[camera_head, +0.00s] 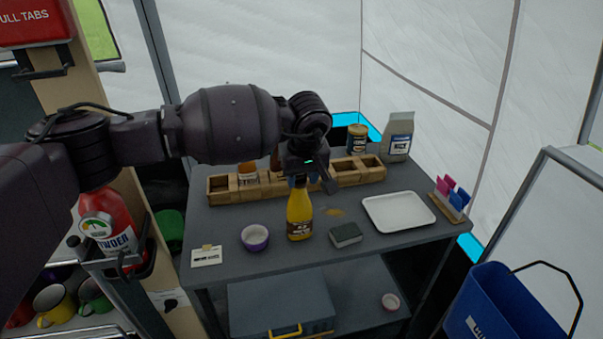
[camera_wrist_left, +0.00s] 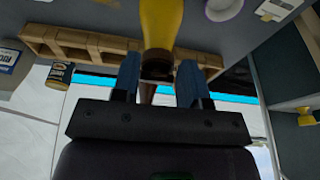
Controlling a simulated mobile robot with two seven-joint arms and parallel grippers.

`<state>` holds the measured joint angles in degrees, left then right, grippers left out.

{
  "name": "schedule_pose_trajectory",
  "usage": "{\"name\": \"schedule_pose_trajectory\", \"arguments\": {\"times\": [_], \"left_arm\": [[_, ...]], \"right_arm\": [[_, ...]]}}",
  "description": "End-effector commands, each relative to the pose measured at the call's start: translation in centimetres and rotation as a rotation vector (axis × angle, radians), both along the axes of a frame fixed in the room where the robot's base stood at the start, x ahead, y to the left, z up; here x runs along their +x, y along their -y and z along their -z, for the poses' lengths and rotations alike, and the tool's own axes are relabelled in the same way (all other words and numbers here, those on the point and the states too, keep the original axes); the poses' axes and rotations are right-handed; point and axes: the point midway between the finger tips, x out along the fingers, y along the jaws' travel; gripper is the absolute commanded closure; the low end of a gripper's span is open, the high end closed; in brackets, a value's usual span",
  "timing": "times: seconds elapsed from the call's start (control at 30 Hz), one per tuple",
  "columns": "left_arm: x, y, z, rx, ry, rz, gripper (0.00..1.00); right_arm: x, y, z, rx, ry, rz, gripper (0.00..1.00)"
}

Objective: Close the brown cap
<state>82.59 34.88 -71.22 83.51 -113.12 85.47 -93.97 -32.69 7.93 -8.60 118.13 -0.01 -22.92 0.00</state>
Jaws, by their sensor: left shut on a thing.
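A yellow bottle (camera_head: 299,215) with a dark label stands upright on the grey table. Its yellow body also shows upside down in the left wrist view (camera_wrist_left: 161,22). My left gripper (camera_head: 308,180) is above the bottle, pointing down at its top. In the left wrist view its two blue fingers (camera_wrist_left: 159,68) are on either side of the bottle's top, shut on the brown cap (camera_wrist_left: 157,72). The cap is dark and partly hidden, so how it sits on the neck is hard to tell. My right gripper is out of view.
A purple-rimmed bowl (camera_head: 255,238) stands left of the bottle and a grey sponge (camera_head: 345,234) right of it. A white tray (camera_head: 398,212) lies farther right. A wooden compartment rack (camera_head: 222,189) runs behind.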

Motion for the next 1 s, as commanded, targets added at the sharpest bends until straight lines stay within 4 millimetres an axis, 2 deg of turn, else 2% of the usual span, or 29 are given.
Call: {"name": "schedule_pose_trajectory", "arguments": {"times": [0.13,0.17,0.3,0.67,0.77,1.0], "left_arm": [[0.0,0.0,0.0,-0.001,-0.001,-0.001,0.84],[0.0,0.0,0.0,-0.001,-0.001,-0.001,0.55],[0.0,0.0,0.0,-0.001,-0.002,-0.001,0.34],[-0.1,0.1,-0.5,-0.001,-0.001,0.0,0.34],[-0.3,0.2,-1.6,-0.003,0.001,0.001,0.34],[-1.2,0.5,-5.8,-0.002,0.004,0.001,0.34]], "right_arm": [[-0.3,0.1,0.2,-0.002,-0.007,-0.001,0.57],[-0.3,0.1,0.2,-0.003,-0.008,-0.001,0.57],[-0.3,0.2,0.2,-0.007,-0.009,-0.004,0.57],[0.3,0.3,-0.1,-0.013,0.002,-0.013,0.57],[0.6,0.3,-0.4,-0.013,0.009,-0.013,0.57],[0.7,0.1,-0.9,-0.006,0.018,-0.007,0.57]]}}
